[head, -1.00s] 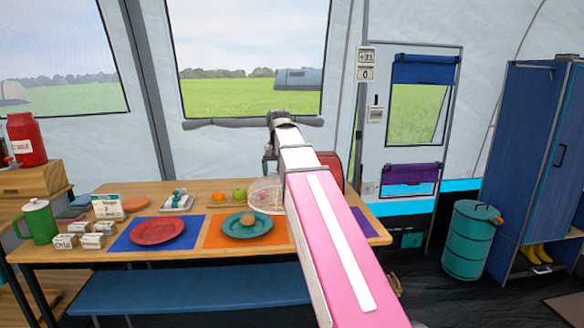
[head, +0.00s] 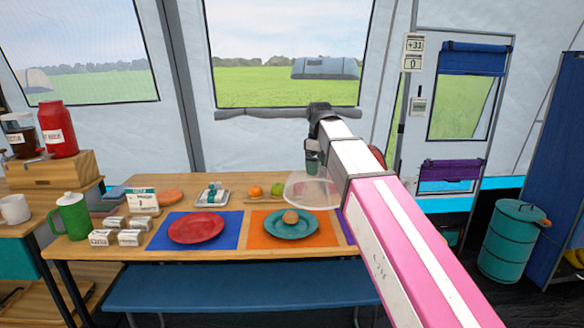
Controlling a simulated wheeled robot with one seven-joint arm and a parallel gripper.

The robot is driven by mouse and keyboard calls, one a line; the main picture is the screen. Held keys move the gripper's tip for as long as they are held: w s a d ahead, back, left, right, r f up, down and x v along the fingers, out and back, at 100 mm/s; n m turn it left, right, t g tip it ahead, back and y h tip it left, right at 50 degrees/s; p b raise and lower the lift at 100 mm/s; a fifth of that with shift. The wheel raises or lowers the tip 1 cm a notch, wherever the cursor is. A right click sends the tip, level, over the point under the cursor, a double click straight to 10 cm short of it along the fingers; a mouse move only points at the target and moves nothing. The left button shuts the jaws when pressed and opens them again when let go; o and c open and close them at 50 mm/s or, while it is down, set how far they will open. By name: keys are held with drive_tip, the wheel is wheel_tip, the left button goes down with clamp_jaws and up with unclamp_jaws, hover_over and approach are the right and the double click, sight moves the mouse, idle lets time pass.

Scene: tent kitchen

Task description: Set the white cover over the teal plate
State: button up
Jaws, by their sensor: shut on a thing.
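The teal plate (head: 291,232) lies on an orange mat (head: 264,237) on the table, with a round brown food item (head: 290,216) on it. The white cover (head: 311,192) is a translucent dome. It hangs from my gripper (head: 313,168), which is shut on it, behind and slightly right of the teal plate. The cover appears above the tabletop, and its right part is hidden behind my arm. The fingertips are small and partly hidden by my arm.
A red plate (head: 196,228) on a blue mat (head: 168,238) lies left of the teal plate. An orange (head: 255,190) and a green apple (head: 278,188) sit behind. Small labelled boxes (head: 130,237) and a green pot (head: 73,217) stand at the left. A blue bench (head: 240,286) runs in front.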

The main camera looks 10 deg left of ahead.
sight(291, 179)
drive_tip(key=a+n, duration=0.1)
drive_tip(key=a, duration=0.1)
drive_tip(key=s+a+n, duration=0.1)
drive_tip(key=a+n, duration=0.1)
drive_tip(key=a, duration=0.1)
drive_tip(key=s+a+n, duration=0.1)
drive_tip(key=a+n, duration=0.1)
drive_tip(key=a, duration=0.1)
drive_tip(key=shift+s+a+f, duration=0.1)
drive_tip(key=shift+s+f, duration=0.05)
drive_tip(key=shift+f, duration=0.05)
drive_tip(key=shift+s+a+f+n, duration=0.1)
drive_tip(key=shift+s+a+n, duration=0.05)
drive_tip(key=shift+a+n, duration=0.25)
drive_tip(key=shift+d+f, duration=0.1)
drive_tip(key=shift+f, duration=2.3)
drive_tip(key=shift+d+f, duration=0.2)
drive_tip(key=shift+f, duration=0.3)
wheel_tip(291, 179, down, 7)
idle(2.5)
drive_tip(key=shift+r, duration=0.1)
drive_tip(key=o, duration=0.8)
drive_tip(key=shift+o, duration=0.2)
drive_tip(key=shift+r, duration=0.1)
